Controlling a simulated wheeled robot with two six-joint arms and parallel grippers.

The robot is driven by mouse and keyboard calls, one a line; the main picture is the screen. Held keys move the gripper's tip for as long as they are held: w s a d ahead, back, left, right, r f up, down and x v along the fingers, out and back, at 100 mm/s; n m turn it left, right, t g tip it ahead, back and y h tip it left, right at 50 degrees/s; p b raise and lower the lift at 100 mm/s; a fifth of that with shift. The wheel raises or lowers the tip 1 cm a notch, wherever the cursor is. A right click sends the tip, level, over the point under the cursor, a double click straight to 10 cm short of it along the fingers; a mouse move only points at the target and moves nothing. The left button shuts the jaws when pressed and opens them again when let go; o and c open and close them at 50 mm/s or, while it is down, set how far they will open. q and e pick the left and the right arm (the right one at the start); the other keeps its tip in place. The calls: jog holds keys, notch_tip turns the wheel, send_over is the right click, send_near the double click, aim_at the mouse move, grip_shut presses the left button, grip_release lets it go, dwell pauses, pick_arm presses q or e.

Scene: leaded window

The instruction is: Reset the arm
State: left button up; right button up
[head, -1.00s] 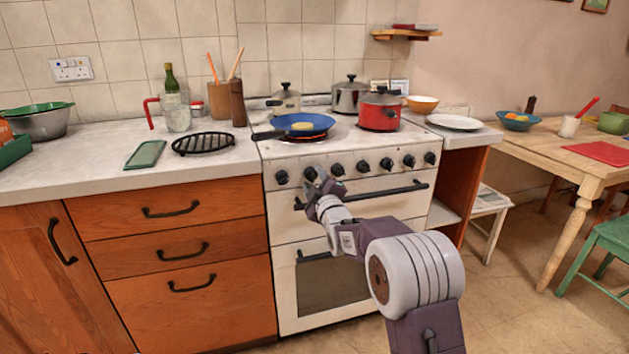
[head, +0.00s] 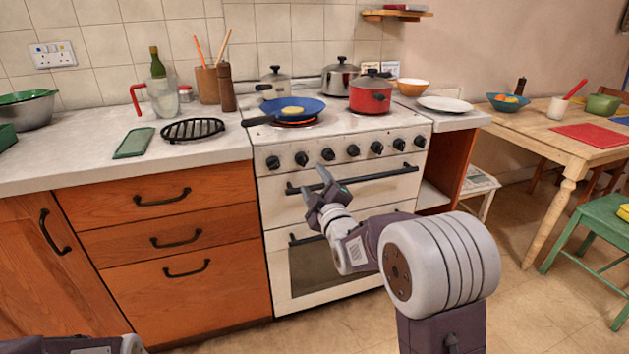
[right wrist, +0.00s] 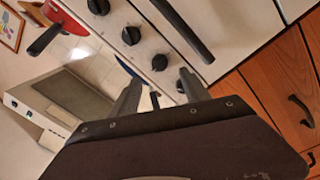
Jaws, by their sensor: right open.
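My right arm reaches in from the lower right of the head view. Its gripper (head: 319,190) is open and empty in front of the white cooker's oven door (head: 380,190), close to the dark door handle in the picture. I cannot tell whether it touches the handle. In the right wrist view both fingers (right wrist: 160,92) stand apart with nothing between them. A part of my left arm shows at the bottom left of the head view, but its gripper is out of sight.
The white cooker (head: 292,264) carries a blue pan (head: 310,107) with food in it, a red pot (head: 371,97) and steel pots. Wooden drawers (head: 160,240) stand left of it. A wooden table (head: 540,128) and green chair (head: 600,218) stand right. Floor shows between cooker and table.

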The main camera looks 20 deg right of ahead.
jog(key=s+a+f+m+g, duration=0.2)
jog(key=s+f+m+g, duration=0.3)
jog(key=s+f+g, duration=0.85)
jog(key=s+f+m+g, duration=0.25)
jog(key=s+f, duration=0.35)
jog(key=s, duration=0.3)
jog(key=s+f+m+g, duration=0.2)
jog(key=s+f+m, duration=0.3)
jog(key=s, duration=0.4)
notch_tip(320, 180, up, 34)
jog(key=p, duration=3.5)
jog(key=shift+a+n+t, duration=0.15)
jog(key=shift+n+t, duration=0.15)
jog(key=shift+n, duration=0.15)
jog(key=shift+w, duration=0.1)
